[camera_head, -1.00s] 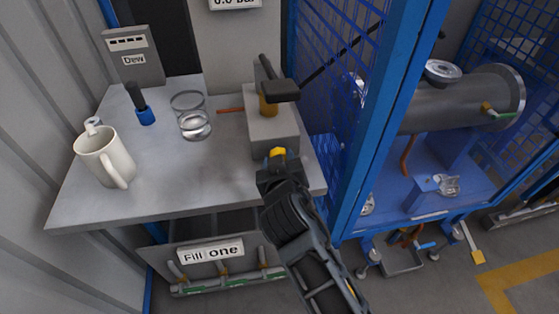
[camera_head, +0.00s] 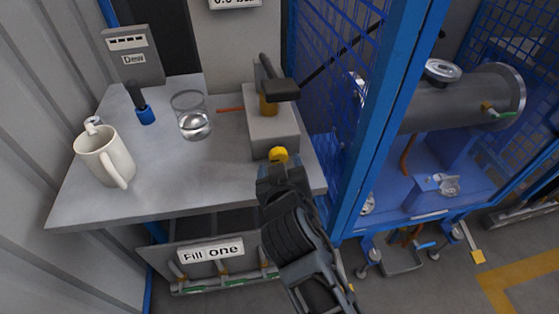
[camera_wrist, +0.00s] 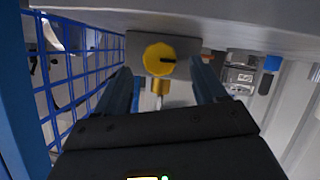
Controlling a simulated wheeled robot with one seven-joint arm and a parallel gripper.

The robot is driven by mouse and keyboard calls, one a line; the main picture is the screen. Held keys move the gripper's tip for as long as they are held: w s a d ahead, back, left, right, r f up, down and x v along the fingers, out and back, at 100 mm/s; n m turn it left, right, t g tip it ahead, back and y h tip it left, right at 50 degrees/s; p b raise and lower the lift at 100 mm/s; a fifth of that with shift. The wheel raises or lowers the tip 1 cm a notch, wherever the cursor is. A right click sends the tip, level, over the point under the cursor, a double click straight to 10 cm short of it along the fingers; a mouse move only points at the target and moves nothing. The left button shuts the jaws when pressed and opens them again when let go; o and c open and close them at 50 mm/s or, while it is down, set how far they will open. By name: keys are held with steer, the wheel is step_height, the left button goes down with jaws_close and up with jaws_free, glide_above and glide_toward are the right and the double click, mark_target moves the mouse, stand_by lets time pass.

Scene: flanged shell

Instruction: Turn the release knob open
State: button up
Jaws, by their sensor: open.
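The release knob (camera_head: 278,155) is a round yellow knob on the front face of a grey block (camera_head: 272,128) at the right of the bench. In the wrist view the knob (camera_wrist: 159,60) shows face-on with a dark mark at its right side. My gripper (camera_head: 276,172) is just in front of the knob, at the bench's front edge. In the wrist view the two fingers of my gripper (camera_wrist: 163,88) stand open, one on each side of the view of the knob, apart from it. The fingertips are partly hidden in the head view.
On the bench (camera_head: 190,190) stand a white mug (camera_head: 106,157), a glass (camera_head: 193,122) and a blue-based black handle (camera_head: 145,114). A black lever (camera_head: 276,88) sits on top of the block. A blue mesh cage post (camera_head: 385,120) rises close to the right.

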steer(key=v, duration=0.4)
stand_by(0.4)
steer(key=s+d+f+m, duration=0.25)
steer(key=s+d, duration=0.25)
steer(key=s, duration=0.5)
steer(key=s+d+f+m, duration=0.1)
steer(key=s+d+f, duration=0.2)
steer(key=s+d, duration=0.5)
steer(key=s+d+r, duration=0.3)
steer(key=s+r, duration=0.1)
steer(key=s, duration=0.3)
steer(key=s+d+r+m+t+h, duration=0.1)
steer(key=s+d+r, duration=0.2)
steer(key=s, duration=0.4)
steer(key=s+d+r+m+h, duration=0.1)
steer(key=s+d+r, duration=0.3)
steer(key=s, duration=0.3)
steer(key=shift+d+r, duration=0.35)
steer(key=shift+d, duration=0.35)
